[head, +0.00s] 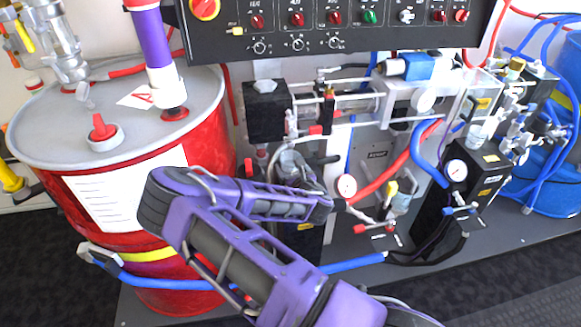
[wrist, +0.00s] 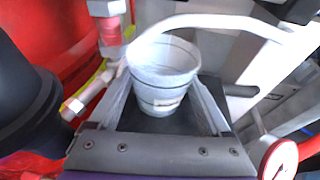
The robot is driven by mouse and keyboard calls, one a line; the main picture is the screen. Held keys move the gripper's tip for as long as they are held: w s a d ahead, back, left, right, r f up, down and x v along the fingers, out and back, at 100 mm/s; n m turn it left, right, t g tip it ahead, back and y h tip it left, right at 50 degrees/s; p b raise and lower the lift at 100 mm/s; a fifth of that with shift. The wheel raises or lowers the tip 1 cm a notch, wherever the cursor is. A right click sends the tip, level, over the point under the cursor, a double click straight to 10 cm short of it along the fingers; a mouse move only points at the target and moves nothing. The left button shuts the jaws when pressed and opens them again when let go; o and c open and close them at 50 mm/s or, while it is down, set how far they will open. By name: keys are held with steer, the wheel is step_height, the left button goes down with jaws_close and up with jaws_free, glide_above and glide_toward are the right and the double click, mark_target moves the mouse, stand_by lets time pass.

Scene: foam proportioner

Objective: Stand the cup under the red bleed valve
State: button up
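The cup (wrist: 163,72) is a pale grey, slightly tapered vessel with dark rings, seen from above in the wrist view. It stands between the two grey fingers of my gripper (wrist: 163,88), which press close on both its sides, and it looks upright. A red-bodied fitting with a metal nut (wrist: 110,32), perhaps the bleed valve, is just left of the cup's rim in that view. I cannot tell whether its outlet is over the cup. In the head view my purple arm reaches in beside the red drum, and the cup is not clearly made out.
The red drum (head: 120,190) stands close on the left. A white-faced gauge (head: 347,187) is just right of my wrist. A pale curved pipe (wrist: 225,22) passes behind the cup. Pumps, hoses and a black control panel (head: 330,25) crowd the space behind and above.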

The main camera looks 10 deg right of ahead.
steer(key=shift+o, duration=1)
steer(key=shift+s+r, duration=0.1)
steer(key=shift+r, duration=0.15)
steer(key=p+v, duration=0.1)
steer(key=v, duration=1.1)
steer(key=shift+d, duration=0.15)
steer(key=shift+f, duration=0.1)
